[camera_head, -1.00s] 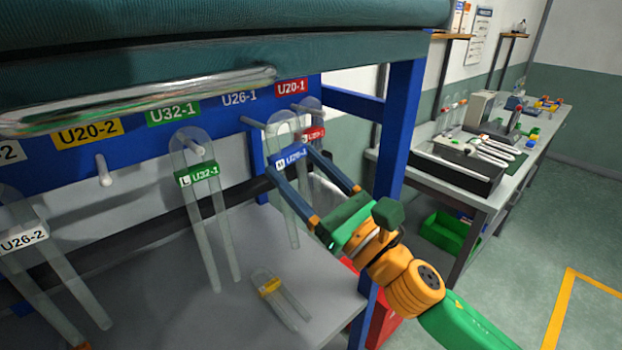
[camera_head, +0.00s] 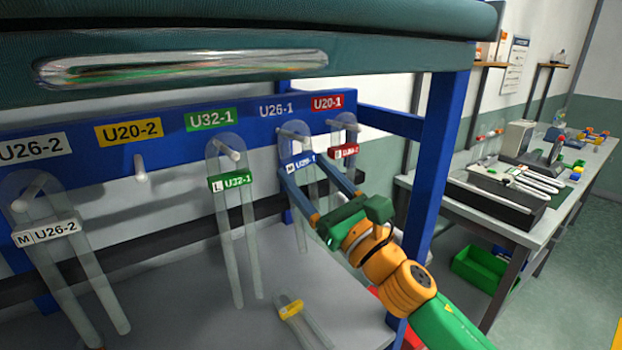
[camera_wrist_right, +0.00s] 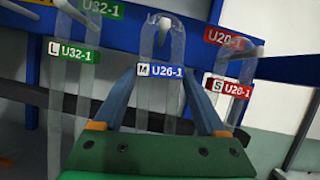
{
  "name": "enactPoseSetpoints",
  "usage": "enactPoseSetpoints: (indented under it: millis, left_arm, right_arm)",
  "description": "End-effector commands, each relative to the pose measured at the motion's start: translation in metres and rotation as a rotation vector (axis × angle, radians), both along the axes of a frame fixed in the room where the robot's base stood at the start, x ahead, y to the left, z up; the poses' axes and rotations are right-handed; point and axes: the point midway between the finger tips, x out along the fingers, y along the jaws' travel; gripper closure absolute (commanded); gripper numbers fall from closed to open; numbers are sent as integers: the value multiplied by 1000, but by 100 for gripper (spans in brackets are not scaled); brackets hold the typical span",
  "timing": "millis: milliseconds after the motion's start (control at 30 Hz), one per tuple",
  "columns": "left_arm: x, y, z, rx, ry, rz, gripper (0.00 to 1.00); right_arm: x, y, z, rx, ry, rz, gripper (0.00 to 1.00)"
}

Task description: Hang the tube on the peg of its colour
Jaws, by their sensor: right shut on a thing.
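The clear U-shaped tube with the blue M U26-1 label (camera_head: 301,162) stands upright, bend at the top, at the peg under the U26-1 sign (camera_head: 276,108). My right gripper (camera_head: 303,168) is shut on it, one finger on each side near the label. In the right wrist view, the tube (camera_wrist_right: 162,95) is between the fingers (camera_wrist_right: 158,75), and the U26-1 peg (camera_wrist_right: 164,24) shows inside its bend. I cannot tell whether the tube rests on the peg. A tube with a yellow label (camera_head: 291,309) lies on the shelf. The U20-2 peg (camera_head: 139,168) is bare.
A green-labelled U32-1 tube (camera_head: 231,182), a red-labelled tube (camera_head: 344,152) and a white-labelled U26-2 tube (camera_head: 47,232) hang on neighbouring pegs. A blue post (camera_head: 438,150) stands right of the rack. A workbench (camera_head: 480,215) stands farther right.

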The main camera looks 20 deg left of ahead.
Motion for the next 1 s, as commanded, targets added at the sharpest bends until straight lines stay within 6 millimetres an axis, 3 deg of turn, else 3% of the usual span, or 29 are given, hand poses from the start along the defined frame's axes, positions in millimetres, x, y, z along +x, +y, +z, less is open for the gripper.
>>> enactPoseSetpoints:
  millis: [1000]
  left_arm:
    - [0,0,-4,0,0,0,50]
  right_arm:
    - [3,4,1,1,0,1,83]
